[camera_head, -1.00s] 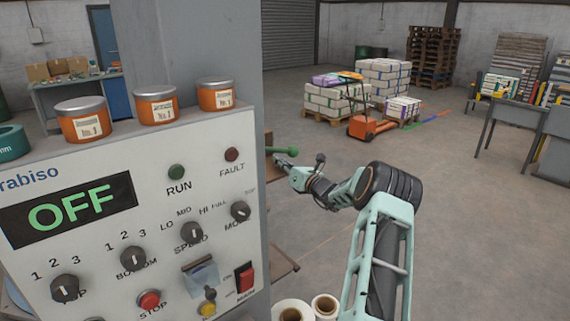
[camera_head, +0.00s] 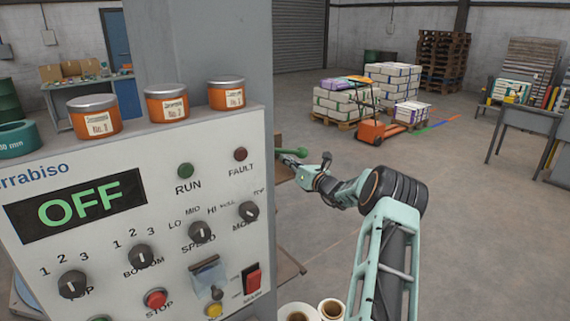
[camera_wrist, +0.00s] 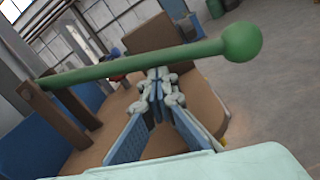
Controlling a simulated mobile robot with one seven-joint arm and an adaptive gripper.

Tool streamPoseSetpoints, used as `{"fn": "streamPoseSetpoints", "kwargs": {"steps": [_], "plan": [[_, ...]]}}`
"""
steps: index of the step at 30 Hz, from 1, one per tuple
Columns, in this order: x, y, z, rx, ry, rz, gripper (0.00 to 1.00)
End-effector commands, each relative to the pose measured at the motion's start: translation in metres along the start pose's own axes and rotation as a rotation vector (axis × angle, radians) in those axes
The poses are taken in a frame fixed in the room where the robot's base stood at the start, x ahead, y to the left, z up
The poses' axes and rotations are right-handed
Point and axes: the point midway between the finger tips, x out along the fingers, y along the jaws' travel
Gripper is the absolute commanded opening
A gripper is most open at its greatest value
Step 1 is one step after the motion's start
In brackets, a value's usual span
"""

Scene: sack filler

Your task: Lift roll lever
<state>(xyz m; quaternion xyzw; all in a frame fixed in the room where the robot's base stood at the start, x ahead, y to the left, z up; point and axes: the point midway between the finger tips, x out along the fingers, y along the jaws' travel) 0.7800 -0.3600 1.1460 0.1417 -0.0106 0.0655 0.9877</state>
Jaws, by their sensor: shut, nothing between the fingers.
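The roll lever is a green bar with a round knob (camera_wrist: 239,42) at its right end in the wrist view. Its left end meets a brown upright bracket (camera_wrist: 50,110). In the head view the lever's green end (camera_head: 297,152) sticks out just right of the control cabinet, which hides the rest. My gripper (camera_wrist: 158,78) is shut and empty, its fingertips just below the bar in the wrist view. I cannot tell whether they touch it. In the head view my gripper (camera_head: 290,164) is small, close to the lever's end and partly beside the cabinet edge.
The control cabinet (camera_head: 220,150) with an OFF display (camera_head: 78,208) fills the left side. Orange tins (camera_head: 166,103) stand on its top. White rolls (camera_head: 331,309) sit low beside my arm. The floor to the right is open, with pallets of sacks (camera_head: 345,105) far off.

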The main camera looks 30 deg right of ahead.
Motion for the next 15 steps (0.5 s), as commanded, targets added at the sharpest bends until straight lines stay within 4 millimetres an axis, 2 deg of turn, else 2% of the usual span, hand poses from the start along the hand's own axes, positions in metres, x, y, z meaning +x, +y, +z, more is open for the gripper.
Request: {"fn": "streamPoseSetpoints", "kwargs": {"steps": [1,10,15], "plan": [[0.001,0.000,0.008,-0.011,-0.012,0.001,0.00],[0.001,-0.002,0.024,-0.099,-0.015,0.005,0.00],[0.002,-0.002,0.041,-0.209,-0.017,0.010,0.00]]}}
